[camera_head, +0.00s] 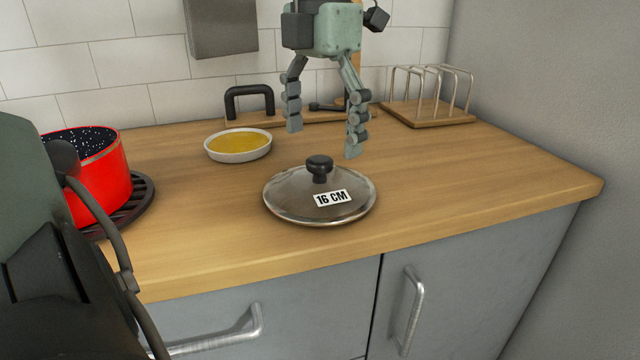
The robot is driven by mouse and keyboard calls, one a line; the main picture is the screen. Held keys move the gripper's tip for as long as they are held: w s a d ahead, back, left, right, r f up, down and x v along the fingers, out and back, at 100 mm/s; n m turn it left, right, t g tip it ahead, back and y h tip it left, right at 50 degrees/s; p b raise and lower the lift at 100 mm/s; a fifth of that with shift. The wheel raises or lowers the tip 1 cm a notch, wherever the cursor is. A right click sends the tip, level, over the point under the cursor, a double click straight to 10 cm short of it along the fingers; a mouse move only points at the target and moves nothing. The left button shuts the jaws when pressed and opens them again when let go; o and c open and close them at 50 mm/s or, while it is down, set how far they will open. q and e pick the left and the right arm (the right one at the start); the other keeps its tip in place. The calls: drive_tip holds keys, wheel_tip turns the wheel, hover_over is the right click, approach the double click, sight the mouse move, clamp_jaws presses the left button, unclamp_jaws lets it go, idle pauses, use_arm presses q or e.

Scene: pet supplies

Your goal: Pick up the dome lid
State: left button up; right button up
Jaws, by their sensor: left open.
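The dome lid (290,197) lies flat on the wooden worktop, near the front edge. It is clear glass with a metal rim, a black knob (319,166) on top and a white label reading "16 CM". My left gripper (323,141) is open and empty, fingers pointing down. It appears just above and behind the knob in the picture, apart from the lid; its exact height is hard to tell. My right gripper is not in view.
A white dish with yellow contents (238,144) stands behind left of the lid. A red speckled pot (105,175) sits on a dark trivet (140,200) at left. A wire rack (430,112) stands back right. The worktop (480,180) right of the lid is clear.

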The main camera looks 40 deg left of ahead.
sight(319, 160)
use_arm(q)
wheel_tip(319, 160, down, 5)
drive_tip(key=shift+a+r, duration=0.1)
drive_tip(key=shift+a, duration=0.05)
drive_tip(key=c, duration=1.2)
drive_tip(key=shift+s, duration=0.15)
clamp_jaws()
